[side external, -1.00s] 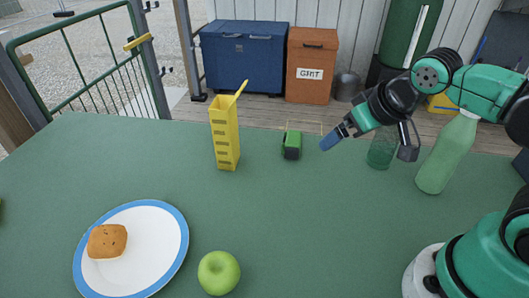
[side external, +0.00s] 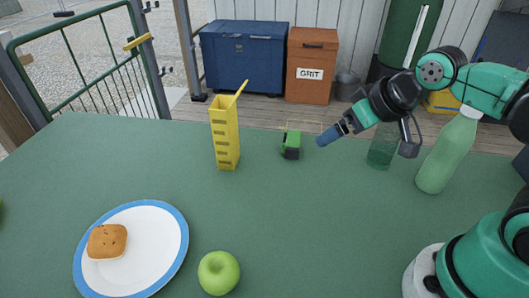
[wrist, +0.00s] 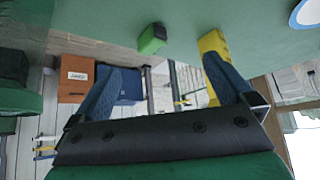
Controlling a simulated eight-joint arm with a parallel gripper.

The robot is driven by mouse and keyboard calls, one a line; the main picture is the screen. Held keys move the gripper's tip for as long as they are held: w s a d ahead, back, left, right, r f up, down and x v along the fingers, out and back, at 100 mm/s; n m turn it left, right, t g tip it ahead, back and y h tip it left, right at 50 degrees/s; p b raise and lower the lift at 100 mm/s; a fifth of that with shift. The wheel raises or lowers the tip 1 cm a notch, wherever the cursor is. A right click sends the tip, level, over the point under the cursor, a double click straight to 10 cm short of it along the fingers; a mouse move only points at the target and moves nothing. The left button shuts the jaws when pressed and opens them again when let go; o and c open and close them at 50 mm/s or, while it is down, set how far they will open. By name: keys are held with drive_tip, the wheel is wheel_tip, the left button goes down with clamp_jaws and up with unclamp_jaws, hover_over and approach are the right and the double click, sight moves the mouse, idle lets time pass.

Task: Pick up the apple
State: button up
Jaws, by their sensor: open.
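A green apple (side external: 219,272) sits on the green table (side external: 300,215) near its front edge, right of the plate, in the side external view. My gripper (side external: 322,141) is above the back right of the table, far from the apple. In the wrist view my gripper (wrist: 160,80) shows two blue fingers spread apart with nothing between them. The apple is not in the wrist view.
A blue-rimmed plate (side external: 166,240) holds a bun (side external: 107,241). A yellow holder (side external: 224,135), a small green toy vehicle (side external: 291,145), a green glass (side external: 382,148) and a green bottle (side external: 447,152) stand at the back. The table's middle is clear.

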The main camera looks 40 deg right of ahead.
drive_tip(key=n+g+y, duration=0.9)
drive_tip(key=n+y, duration=0.1)
drive_tip(key=n, duration=0.4)
approach(225, 258)
drive_tip(key=w, duration=0.1)
drive_tip(key=w+f, duration=0.2)
drive_tip(key=w, duration=0.1)
drive_tip(key=shift+w+a+f, duration=0.1)
drive_tip(key=shift+a+f, duration=0.1)
drive_tip(key=shift+f, duration=0.05)
drive_tip(key=f+n+g, duration=0.1)
drive_tip(key=s+a+n+g+y, duration=0.1)
drive_tip(key=n, duration=0.1)
drive_tip(key=s+a+f+n+g+y, duration=0.1)
drive_tip(key=n, duration=0.1)
drive_tip(key=shift+f, duration=0.3)
drive_tip(key=shift+s+a+f+n+g, duration=0.35)
drive_tip(key=shift+s+n+g, duration=0.15)
drive_tip(key=shift+x, duration=2.6)
drive_tip(key=shift+w, duration=0.1)
drive_tip(key=c, duration=1.3)
